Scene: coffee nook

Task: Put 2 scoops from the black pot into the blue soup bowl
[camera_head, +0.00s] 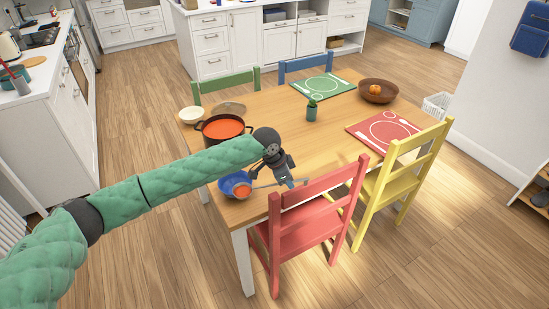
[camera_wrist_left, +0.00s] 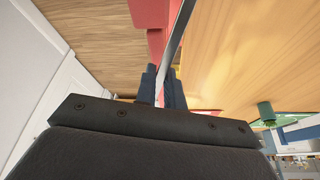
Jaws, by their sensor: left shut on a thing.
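The black pot (camera_head: 202,127), filled with orange-red soup, stands on the table's left end. The blue soup bowl (camera_head: 228,182) stands nearer, by the table's left edge. My left gripper (camera_head: 288,180) is right of the bowl, shut on the metal handle of a ladle (camera_head: 264,185). In the left wrist view, the handle (camera_wrist_left: 178,40) passes between my gripper's fingers (camera_wrist_left: 161,88). Orange shows at the bowl's right side, where the ladle's head (camera_head: 243,191) appears to be; whether it touches the bowl or pours, I cannot tell. My right gripper is not in view.
A cream bowl (camera_head: 191,116) and a lid (camera_head: 230,107) lie near the pot. A small green plant pot (camera_head: 311,113), green placemat (camera_head: 322,84), red placemat (camera_head: 385,130) and brown fruit bowl (camera_head: 377,97) are farther right. A red chair (camera_head: 309,231) stands close below my gripper.

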